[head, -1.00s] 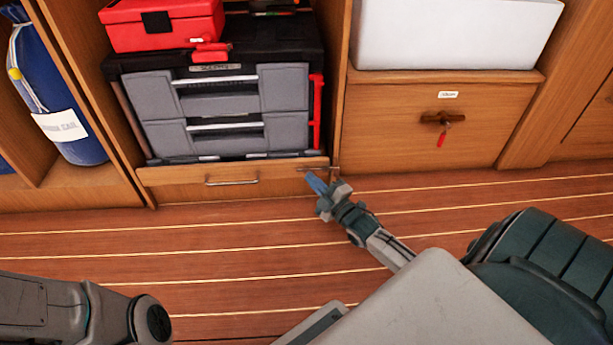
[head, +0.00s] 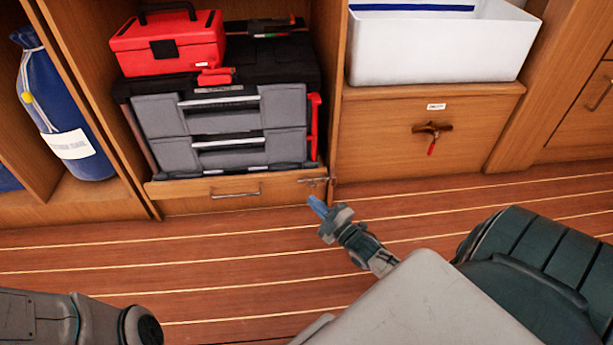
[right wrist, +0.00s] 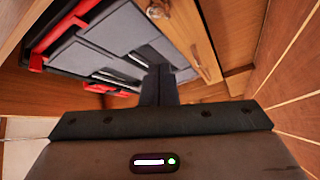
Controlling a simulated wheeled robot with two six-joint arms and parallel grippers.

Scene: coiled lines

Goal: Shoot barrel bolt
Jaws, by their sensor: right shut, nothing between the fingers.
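The barrel bolt (head: 313,180) is a small metal fitting at the right end of the low wooden drawer front (head: 180,190), beside the cabinet post. It also shows small in the right wrist view (right wrist: 203,70). Whether its rod is drawn or shot is too small to tell. My right gripper (head: 315,204) has blue fingertips and is shut and empty. It is just below and in front of the bolt, apart from it, pointing toward the drawer front. My left gripper is out of view; only part of my left arm shows at the bottom left.
Above the drawer sit a grey-and-black tool case (head: 222,125) and a red toolbox (head: 168,45). To the right is a wooden locker front (head: 390,135) with a toggle and red tag, under a white bin (head: 430,50). The plank floor (head: 180,255) is clear.

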